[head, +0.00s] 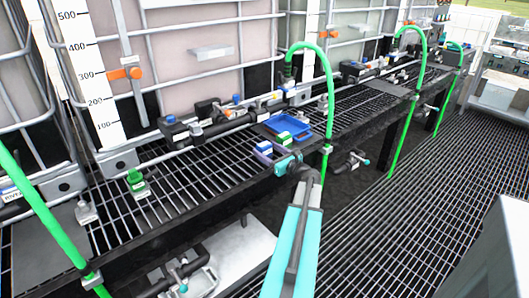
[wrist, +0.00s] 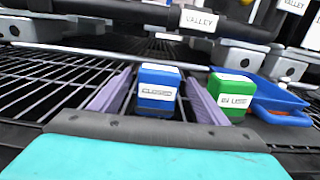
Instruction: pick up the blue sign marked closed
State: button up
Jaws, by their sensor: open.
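The blue sign (wrist: 157,92) with a white top and a label reading CLOSED stands upright on the dark grating. It also shows in the head view (head: 264,147), at the front edge of the rack. My gripper (wrist: 158,98) is open, with one purple finger to the left of the blue sign and one to its right. Gaps show between the sign and both fingers in the wrist view. In the head view my gripper (head: 276,158) is low at the shelf edge, and its fingers partly hide the sign's lower part.
A green sign marked IN USE (wrist: 231,96) stands just right of my right finger. A blue tray (head: 288,124) lies behind it. Black pipes and valves (head: 205,122) run along the back, before the caged totes. A green hose (head: 329,90) arches down at the right.

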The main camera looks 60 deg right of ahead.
aim_at(258, 144)
jog(key=shift+w+d, duration=0.1)
jog(key=shift+w, duration=0.15)
jog(key=shift+p+x, duration=0.4)
jog(key=shift+x, duration=2.25)
jog(key=shift+r, duration=0.15)
jog(key=c, duration=1.2)
jog(key=shift+r, duration=0.15)
